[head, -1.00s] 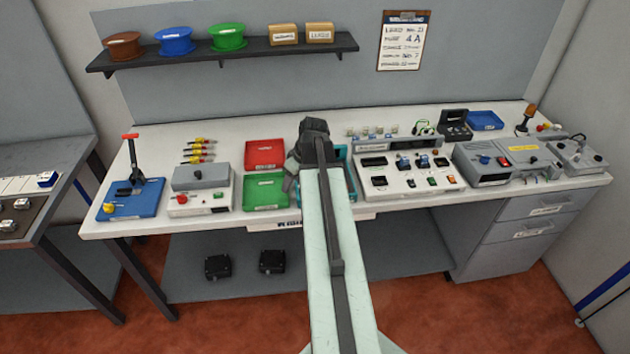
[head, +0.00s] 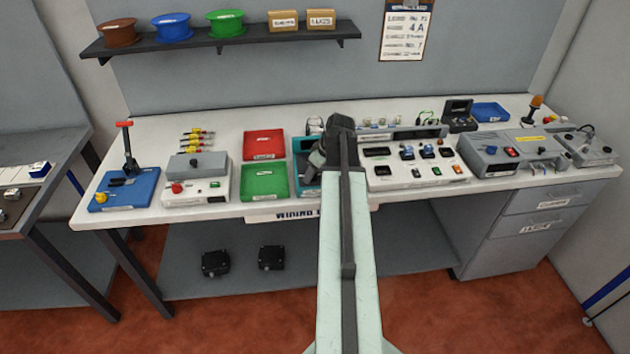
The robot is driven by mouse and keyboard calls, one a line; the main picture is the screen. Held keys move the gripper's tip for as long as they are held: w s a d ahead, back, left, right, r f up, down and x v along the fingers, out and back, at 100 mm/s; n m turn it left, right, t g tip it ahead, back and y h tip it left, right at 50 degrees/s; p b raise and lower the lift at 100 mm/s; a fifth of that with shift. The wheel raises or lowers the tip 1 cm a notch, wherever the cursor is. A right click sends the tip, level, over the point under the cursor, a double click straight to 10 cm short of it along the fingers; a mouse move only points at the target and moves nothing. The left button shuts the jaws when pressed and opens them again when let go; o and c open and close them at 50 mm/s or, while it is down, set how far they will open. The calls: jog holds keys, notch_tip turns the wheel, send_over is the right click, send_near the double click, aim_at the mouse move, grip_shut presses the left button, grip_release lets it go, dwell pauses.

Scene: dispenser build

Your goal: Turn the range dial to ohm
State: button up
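No dial with a readable ohm mark shows, so I cannot tell which knob is the range dial. A white test panel (head: 400,181) with black windows, blue parts and small switches stands right of my arm, its left end partly hidden. A grey box (head: 512,145) with a dark blue knob (head: 491,149) and a red display stands farther right. A small open black case (head: 458,122) sits at the back; its face is too small to read. My gripper (head: 316,160) is above the teal tray, apart from these devices. Its fingers are too small and dark to read.
Red (head: 264,144) and green (head: 264,181) trays lie left of the teal tray (head: 306,188). A white box with a red button (head: 195,189) and a blue lever stand (head: 124,191) are farther left. A beacon (head: 535,106) stands back right. A shelf (head: 220,42) hangs above.

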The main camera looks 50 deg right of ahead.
grip_shut()
jog(key=shift+a+m, duration=0.1)
jog(key=shift+m, duration=0.3)
jog(key=shift+m+h, duration=0.4)
jog(key=shift+m, duration=0.2)
jog(key=m+h, duration=0.1)
jog(key=m, duration=0.3)
jog(key=shift+a+g+h, duration=0.2)
jog(key=shift+g+h, duration=0.1)
jog(key=shift+h, duration=0.1)
jog(key=m, duration=0.3)
jog(key=m+g+h, duration=0.1)
jog(key=m, duration=0.1)
jog(key=shift+w+a+m+h, duration=0.1)
jog(key=shift+w+m+h, duration=0.1)
jog(key=shift+m+h, duration=0.15)
